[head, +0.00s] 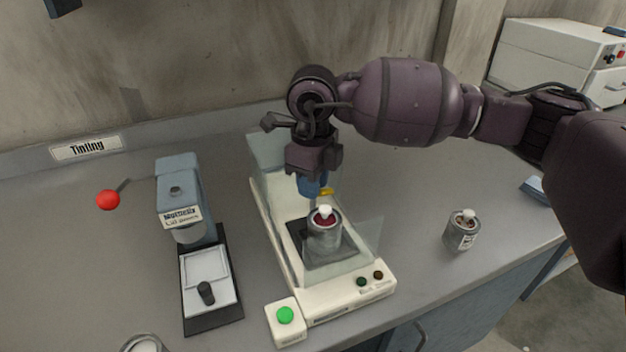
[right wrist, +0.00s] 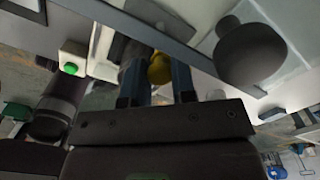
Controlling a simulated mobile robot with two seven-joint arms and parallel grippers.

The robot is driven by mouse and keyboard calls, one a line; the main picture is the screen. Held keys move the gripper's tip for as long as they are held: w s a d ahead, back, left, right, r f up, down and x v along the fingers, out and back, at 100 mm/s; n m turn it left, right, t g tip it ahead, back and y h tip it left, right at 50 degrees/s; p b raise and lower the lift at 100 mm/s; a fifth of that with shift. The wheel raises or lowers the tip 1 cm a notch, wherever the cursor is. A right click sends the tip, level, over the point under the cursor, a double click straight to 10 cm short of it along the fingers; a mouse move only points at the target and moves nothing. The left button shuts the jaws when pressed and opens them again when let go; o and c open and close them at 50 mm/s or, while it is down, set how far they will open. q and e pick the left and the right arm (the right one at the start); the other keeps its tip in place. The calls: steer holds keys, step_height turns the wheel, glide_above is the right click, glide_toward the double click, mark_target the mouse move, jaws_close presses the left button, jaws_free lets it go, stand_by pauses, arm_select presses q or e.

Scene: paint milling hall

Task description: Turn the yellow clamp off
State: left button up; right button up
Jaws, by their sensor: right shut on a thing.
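The yellow clamp (head: 327,191) shows as a small yellow piece at the fingers of my right gripper (head: 312,186), above the open can (head: 324,236) in the cream machine. In the right wrist view the yellow clamp (right wrist: 159,68) sits between the two blue fingers of my right gripper (right wrist: 158,82), which is shut on it. The fingers hide much of the clamp, and I cannot tell its turned position. The can stands upright with dark red contents and a pale tip in its mouth. My left gripper is not in view.
A clear guard (head: 362,240) stands beside the can. A green button box (head: 285,318) is at the machine's front left. A lid press (head: 186,200) and a red knob (head: 108,199) are to the left. Another can (head: 462,231) stands on the right, with free counter around it.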

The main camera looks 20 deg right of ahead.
steer(key=shift+n, duration=0.5)
steer(key=o, duration=0.6)
steer(key=shift+o, duration=0.2)
step_height(320, 180, up, 10)
steer(key=shift+f+p, duration=0.25)
steer(key=shift+p, duration=0.45)
steer(key=shift+r, duration=0.7)
